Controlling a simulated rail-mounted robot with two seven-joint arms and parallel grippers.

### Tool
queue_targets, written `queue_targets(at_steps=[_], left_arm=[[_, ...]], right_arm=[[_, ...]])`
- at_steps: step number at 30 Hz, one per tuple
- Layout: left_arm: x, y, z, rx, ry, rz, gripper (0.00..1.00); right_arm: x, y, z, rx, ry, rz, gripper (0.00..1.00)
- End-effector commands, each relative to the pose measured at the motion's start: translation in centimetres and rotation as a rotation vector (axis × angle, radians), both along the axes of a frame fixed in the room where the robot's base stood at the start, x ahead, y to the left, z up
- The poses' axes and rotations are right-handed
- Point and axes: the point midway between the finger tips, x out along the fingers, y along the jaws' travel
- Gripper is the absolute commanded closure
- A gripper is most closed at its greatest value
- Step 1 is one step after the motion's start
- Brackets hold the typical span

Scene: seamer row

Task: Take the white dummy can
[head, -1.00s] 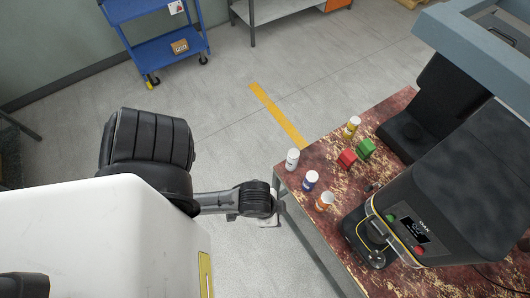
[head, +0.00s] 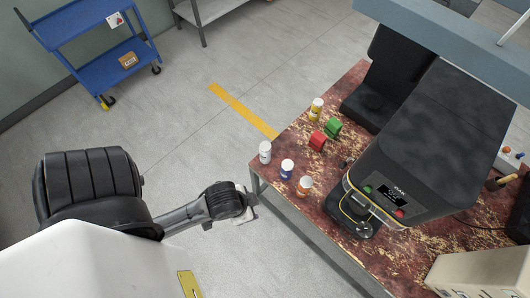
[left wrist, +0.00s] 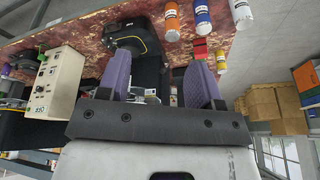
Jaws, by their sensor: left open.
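The white can (head: 265,152) stands upright on the near left corner of the worn red-brown table (head: 330,226) in the head view. In the left wrist view, which is upside down, the white can (left wrist: 241,14) is at the top right, beyond the fingers. My left gripper (head: 243,214) is left of the table edge, apart from the can and nearer to me. Its two purple fingers (left wrist: 161,80) are spread with nothing between them. My right gripper is not in view.
A blue-labelled can (head: 287,168) and an orange one (head: 304,186) stand close beside the white can. A yellow can (head: 316,109), a red part (head: 318,141) and a green part (head: 333,127) are farther back. A black machine (head: 425,140) stands to the right.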

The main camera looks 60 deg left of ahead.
Motion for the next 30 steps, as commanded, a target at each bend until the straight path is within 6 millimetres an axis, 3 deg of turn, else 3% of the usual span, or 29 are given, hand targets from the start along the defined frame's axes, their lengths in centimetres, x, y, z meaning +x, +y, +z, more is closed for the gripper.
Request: queue_targets(at_steps=[2, 12, 20, 25, 30], left_arm=[[0.0, 0.0, 0.0, 0.000, 0.000, 0.000, 0.41], [-0.1, -0.2, 0.0, -0.006, 0.002, 0.004, 0.08], [-0.1, -0.3, -0.4, -0.010, 0.003, 0.006, 0.08], [0.5, -0.2, -3.5, -0.008, -0.011, 0.005, 0.08], [1.7, -0.2, -8.8, -0.008, -0.040, 0.004, 0.08]], right_arm=[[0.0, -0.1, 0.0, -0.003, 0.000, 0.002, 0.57], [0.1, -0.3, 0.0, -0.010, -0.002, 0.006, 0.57], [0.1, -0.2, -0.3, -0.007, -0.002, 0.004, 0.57], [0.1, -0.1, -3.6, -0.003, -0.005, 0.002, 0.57], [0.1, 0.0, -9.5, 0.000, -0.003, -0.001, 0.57]])
